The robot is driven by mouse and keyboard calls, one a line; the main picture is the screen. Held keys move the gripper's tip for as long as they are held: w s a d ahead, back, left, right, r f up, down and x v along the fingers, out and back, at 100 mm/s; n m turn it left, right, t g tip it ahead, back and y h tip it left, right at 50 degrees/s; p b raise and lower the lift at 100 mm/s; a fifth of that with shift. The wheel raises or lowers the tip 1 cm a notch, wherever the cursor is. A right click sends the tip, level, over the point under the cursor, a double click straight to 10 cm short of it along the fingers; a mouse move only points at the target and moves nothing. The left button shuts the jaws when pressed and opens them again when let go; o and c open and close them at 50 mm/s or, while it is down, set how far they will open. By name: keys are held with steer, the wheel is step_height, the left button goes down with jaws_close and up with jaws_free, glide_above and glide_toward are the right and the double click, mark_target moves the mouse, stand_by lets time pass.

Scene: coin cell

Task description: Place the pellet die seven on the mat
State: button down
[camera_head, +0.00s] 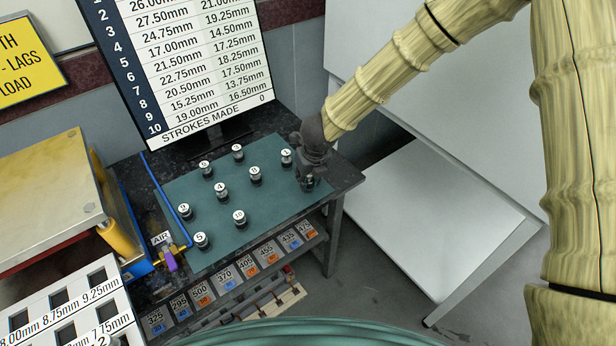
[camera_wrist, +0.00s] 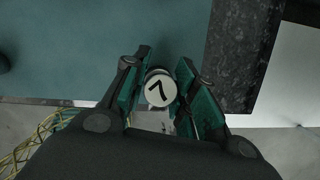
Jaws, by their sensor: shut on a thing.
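My gripper (camera_head: 312,182) is at the right edge of the dark teal mat (camera_head: 265,225). In the wrist view, my gripper (camera_wrist: 160,95) is shut on the pellet die seven (camera_wrist: 160,90), whose white round top with a black 7 faces the camera. The die sits between the two green-padded fingers. In the head view the die is hidden by my gripper. The mat (camera_wrist: 80,50) fills the upper left of the wrist view. I cannot tell whether the die touches the mat.
Several other numbered dies stand upright on the mat, including die one (camera_head: 286,157) just left of my gripper, die ten (camera_head: 239,217) and die five (camera_head: 201,241). A screen (camera_head: 190,70) stands behind. A yellow-topped press (camera_head: 40,200) is at left. The mat's front right is clear.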

steer(key=shift+a+f, duration=0.1)
steer(key=shift+f, duration=0.3)
steer(key=shift+f, duration=0.1)
steer(key=c, duration=1.1)
jaws_free()
steer(key=shift+c, duration=0.2)
